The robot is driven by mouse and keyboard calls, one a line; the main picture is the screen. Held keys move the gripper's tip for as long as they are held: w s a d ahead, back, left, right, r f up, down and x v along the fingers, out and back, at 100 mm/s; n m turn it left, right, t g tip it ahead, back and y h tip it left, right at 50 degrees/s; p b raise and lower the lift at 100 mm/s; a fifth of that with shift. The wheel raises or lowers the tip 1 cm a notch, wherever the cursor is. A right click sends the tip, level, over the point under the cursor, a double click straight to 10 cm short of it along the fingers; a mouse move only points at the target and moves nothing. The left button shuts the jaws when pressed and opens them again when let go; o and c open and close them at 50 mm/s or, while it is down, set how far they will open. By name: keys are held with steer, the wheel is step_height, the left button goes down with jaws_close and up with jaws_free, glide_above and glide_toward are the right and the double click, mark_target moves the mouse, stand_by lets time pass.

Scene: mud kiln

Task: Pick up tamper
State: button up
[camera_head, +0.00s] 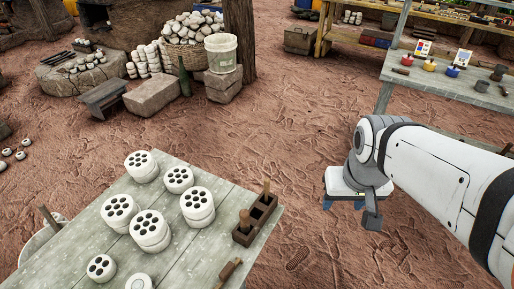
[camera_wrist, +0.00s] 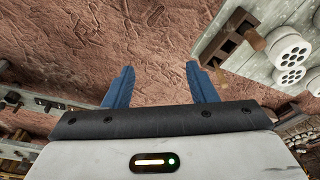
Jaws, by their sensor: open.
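Two upright wooden handles, one (camera_head: 244,218) at the near end and one (camera_head: 266,188) at the far end, stand at a dark brown two-hole mould (camera_head: 262,212) on the right edge of the grey plank table (camera_head: 190,255). Either may be the tamper; I cannot tell which. In the head view my gripper (camera_head: 343,205) hangs right of the table, apart from the handles.
Several white perforated round blocks (camera_head: 151,230) stand on the table left of the mould. A brown wooden-handled tool (camera_head: 228,271) lies at the near edge. Another table (camera_head: 450,85) with coloured pots stands at upper right. Bare red ground lies between the tables.

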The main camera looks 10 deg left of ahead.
steer(key=w+a+f+n+g, duration=0.1)
steer(key=w+a+f+n, duration=0.35)
steer(key=a, duration=0.45)
steer(key=n+g+b, duration=0.1)
steer(key=n, duration=0.3)
glide_above(245, 220)
steer(key=w, duration=0.2)
steer(key=f, duration=0.8)
steer(key=shift+s+d, duration=0.1)
steer(key=shift+s, duration=0.1)
steer(key=shift+n, duration=0.25)
steer(key=f, duration=0.7)
steer(key=shift+s+a, duration=0.15)
steer(key=shift+a, duration=0.15)
steer(key=shift+f, duration=0.55)
steer(key=shift+c, duration=0.4)
steer(key=c, duration=1)
